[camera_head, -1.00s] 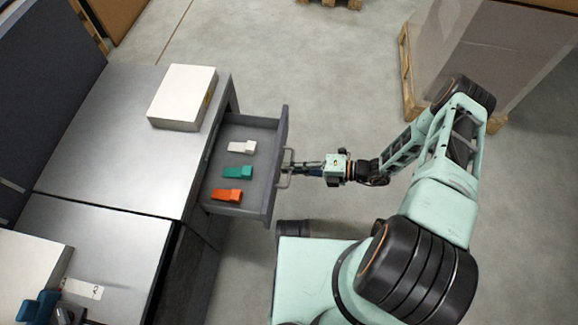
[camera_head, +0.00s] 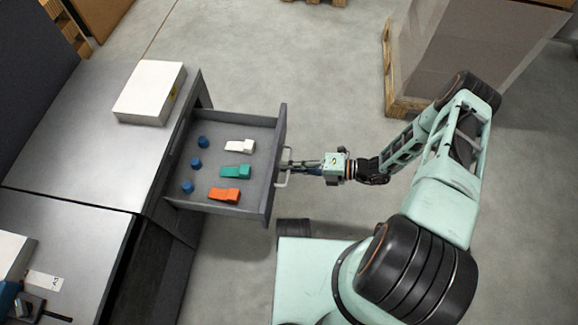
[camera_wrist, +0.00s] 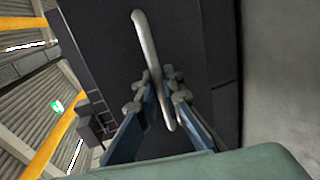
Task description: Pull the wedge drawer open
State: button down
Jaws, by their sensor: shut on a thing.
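The wedge drawer (camera_head: 254,203) stands well out from the grey bench in the head view. Inside lie a white wedge (camera_head: 240,146), a teal wedge (camera_head: 236,172) and an orange wedge (camera_head: 224,195). Three blue round pieces (camera_head: 196,163) sit behind them, towards the bench. My gripper (camera_head: 292,166) is at the drawer front, shut on the metal drawer handle (camera_head: 281,182). In the wrist view the handle (camera_wrist: 146,38) runs between the two fingers (camera_wrist: 158,100), with the dark drawer front behind it.
A white box (camera_head: 148,92) lies on the bench top (camera_head: 80,150). A wrapped pallet load (camera_head: 450,60) stands at the upper right. Bare concrete floor (camera_head: 290,70) lies beyond the drawer.

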jog(key=shift+d, duration=0.35)
jog(key=shift+w, duration=0.1)
jog(key=c, duration=2.3)
grip_release()
jog(key=shift+c, duration=0.2)
jog(key=v, duration=1.2)
